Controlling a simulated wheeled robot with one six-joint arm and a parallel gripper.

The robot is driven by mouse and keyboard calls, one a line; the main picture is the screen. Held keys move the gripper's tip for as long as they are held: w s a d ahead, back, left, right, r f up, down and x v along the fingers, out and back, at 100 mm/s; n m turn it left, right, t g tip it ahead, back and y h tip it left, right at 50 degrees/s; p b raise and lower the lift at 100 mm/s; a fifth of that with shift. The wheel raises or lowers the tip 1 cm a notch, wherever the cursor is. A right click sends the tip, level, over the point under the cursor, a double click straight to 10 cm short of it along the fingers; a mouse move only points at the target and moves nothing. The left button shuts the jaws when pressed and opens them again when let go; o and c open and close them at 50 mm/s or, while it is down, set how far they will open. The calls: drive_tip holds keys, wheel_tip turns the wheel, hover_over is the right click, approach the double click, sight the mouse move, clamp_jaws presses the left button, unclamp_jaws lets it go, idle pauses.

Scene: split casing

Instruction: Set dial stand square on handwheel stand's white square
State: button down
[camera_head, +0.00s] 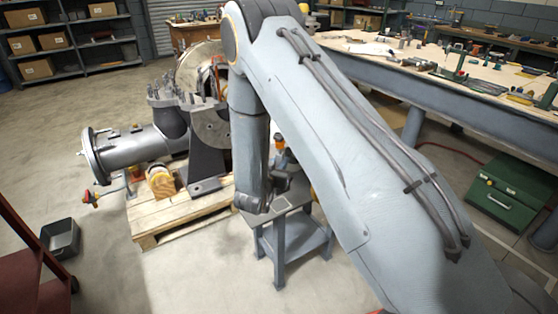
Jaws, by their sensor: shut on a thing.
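A grey metal stand (291,240) with a flat top and a lower shelf stands on the floor at the middle, right of the pallet; I take it for the handwheel stand. My gripper (284,183) is low over its top, dark and partly hidden by my wrist and forearm. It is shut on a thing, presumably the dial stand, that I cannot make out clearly. A small orange and blue item (281,143) shows just behind the gripper; whether it is on the stand is unclear.
A large grey split casing (150,147) with a flanged pipe sits on a wooden pallet (165,215) at left. A long workbench (470,105) with tools runs along the right. A green toolbox (505,192) is below it. A dark bin (61,238) stands at lower left.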

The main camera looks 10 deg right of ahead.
drive_tip(key=shift+w+f+b, duration=0.1)
drive_tip(key=shift+f+b, duration=1.75)
drive_tip(key=shift+f, duration=2.2)
idle(1.2)
drive_tip(key=c, duration=1.5)
unclamp_jaws()
drive_tip(key=shift+c, duration=0.2)
drive_tip(key=shift+o, duration=0.9)
drive_tip(key=shift+f, duration=0.2)
drive_tip(key=shift+o, duration=1)
drive_tip(key=shift+r, duration=0.1)
drive_tip(key=shift+v, duration=0.85)
drive_tip(key=p+v, duration=0.3)
drive_tip(key=v, duration=0.4)
drive_tip(key=shift+s+p, duration=0.25)
drive_tip(key=shift+p, duration=0.15)
